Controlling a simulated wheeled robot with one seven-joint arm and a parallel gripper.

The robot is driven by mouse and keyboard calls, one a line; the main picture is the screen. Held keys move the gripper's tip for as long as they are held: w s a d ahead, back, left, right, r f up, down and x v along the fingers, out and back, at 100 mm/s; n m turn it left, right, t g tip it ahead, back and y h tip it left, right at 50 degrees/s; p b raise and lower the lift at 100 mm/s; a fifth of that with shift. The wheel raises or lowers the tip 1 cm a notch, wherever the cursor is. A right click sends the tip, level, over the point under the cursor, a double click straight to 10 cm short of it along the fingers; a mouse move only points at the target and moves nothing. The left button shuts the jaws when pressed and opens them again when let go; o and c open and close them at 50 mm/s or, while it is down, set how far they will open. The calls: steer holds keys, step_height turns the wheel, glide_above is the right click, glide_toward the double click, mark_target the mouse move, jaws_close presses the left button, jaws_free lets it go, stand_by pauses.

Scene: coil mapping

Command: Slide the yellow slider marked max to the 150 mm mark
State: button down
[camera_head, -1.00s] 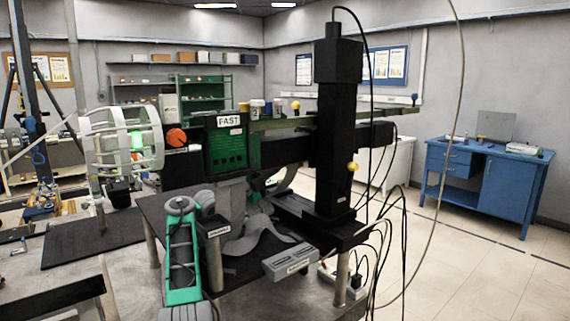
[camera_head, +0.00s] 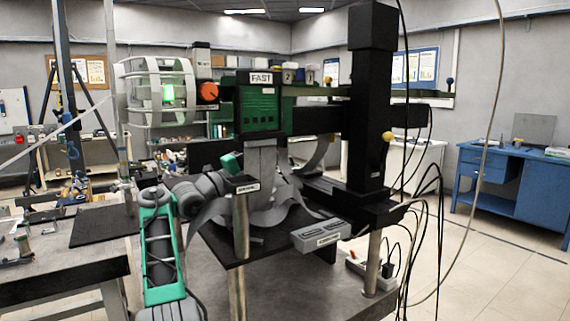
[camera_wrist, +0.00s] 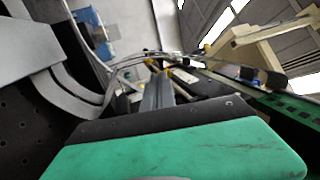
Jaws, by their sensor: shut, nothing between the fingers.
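A green rail (camera_head: 312,91) runs along the top of the apparatus, with small blocks labelled with numbers (camera_head: 287,77) and a yellow knob (camera_head: 327,80) on it. I cannot read a "max" mark or the 150 mm mark, so I cannot tell which piece is the yellow slider. The green part of my gripper (camera_head: 232,163) is below the rail, in front of the grey support; its fingertips are hidden there. In the wrist view my gripper's grey fingers (camera_wrist: 158,78) are shut and empty. Small yellow parts (camera_wrist: 185,61) show beyond them, apart as far as I can tell.
A black column (camera_head: 370,110) with a yellow ball (camera_head: 388,136) stands right of the rail's middle. A white ribbed cage (camera_head: 155,90) is at the left end, beside a green box marked FAST (camera_head: 258,105). Black cables (camera_head: 435,190) hang at the right. A grey labelled box (camera_head: 320,235) sits at the table edge.

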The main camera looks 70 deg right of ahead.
steer(key=p+x, duration=1.3)
steer(key=shift+s, duration=0.25)
steer(key=shift+d, duration=0.1)
